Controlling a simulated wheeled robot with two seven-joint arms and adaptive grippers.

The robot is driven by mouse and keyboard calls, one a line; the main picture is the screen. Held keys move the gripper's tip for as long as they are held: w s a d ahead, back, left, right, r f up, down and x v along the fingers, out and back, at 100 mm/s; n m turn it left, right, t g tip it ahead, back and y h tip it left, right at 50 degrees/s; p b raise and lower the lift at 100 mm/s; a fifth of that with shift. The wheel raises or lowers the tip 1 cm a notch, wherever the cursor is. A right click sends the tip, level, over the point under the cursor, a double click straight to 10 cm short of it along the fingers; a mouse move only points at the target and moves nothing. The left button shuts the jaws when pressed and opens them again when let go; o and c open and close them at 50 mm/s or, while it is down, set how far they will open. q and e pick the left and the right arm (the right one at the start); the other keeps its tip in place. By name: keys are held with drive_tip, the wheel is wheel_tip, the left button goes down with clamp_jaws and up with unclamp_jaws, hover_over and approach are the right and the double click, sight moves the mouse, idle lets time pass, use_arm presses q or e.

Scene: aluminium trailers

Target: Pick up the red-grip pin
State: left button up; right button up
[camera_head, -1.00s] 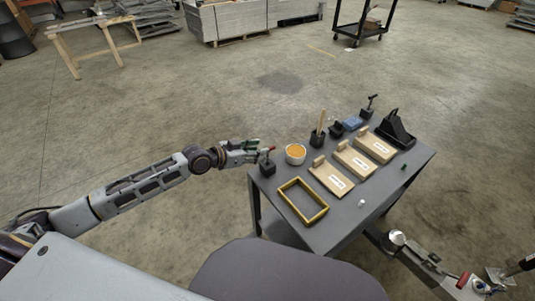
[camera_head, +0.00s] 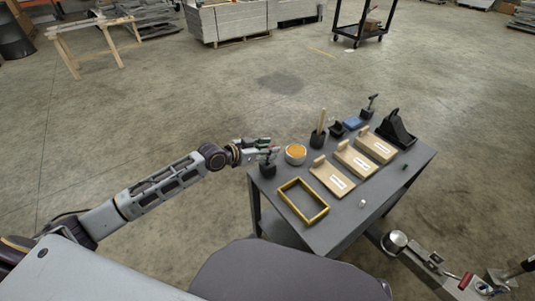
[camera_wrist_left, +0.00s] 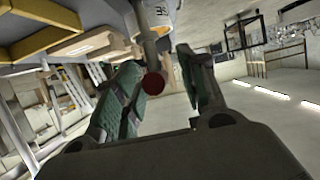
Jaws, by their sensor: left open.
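The red-grip pin (camera_head: 274,149) stands in a small black block (camera_head: 267,169) at the table's left corner. My left gripper (camera_head: 262,145) is at the height of the grip, just above the block, and its fingers partly hide the pin in the head view. In the left wrist view the pin's round red end (camera_wrist_left: 154,83) shows between the two green-padded fingers of my open left gripper (camera_wrist_left: 160,88), nearer the left finger. I cannot tell whether that finger touches it. My right gripper is not clearly seen.
On the grey table (camera_head: 344,219) are a bowl of orange contents (camera_head: 295,154), a yellow frame (camera_head: 302,201) and several labelled wooden boards (camera_head: 332,177). A black holder with a stick (camera_head: 318,137) stands behind the bowl. Floor left of the table is clear.

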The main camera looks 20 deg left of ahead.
use_arm(q)
drive_tip(key=shift+c, duration=0.5)
use_arm(e)
drive_tip(key=shift+s+f, duration=0.2)
drive_tip(key=shift+f, duration=0.05)
use_arm(q)
clamp_jaws()
use_arm(e)
drive_tip(key=shift+w, duration=0.1)
use_arm(q)
drive_tip(key=shift+r, duration=0.35)
drive_tip(key=shift+r+p, duration=1.15)
drive_tip(key=shift+r, duration=3.55)
use_arm(e)
wheel_tip(320, 180, down, 7)
drive_tip(key=d, duration=0.1)
drive_tip(key=shift+s+d, duration=0.2)
drive_tip(key=shift+d, duration=0.15)
drive_tip(key=shift+f, duration=0.1)
use_arm(q)
drive_tip(key=shift+d, duration=0.1)
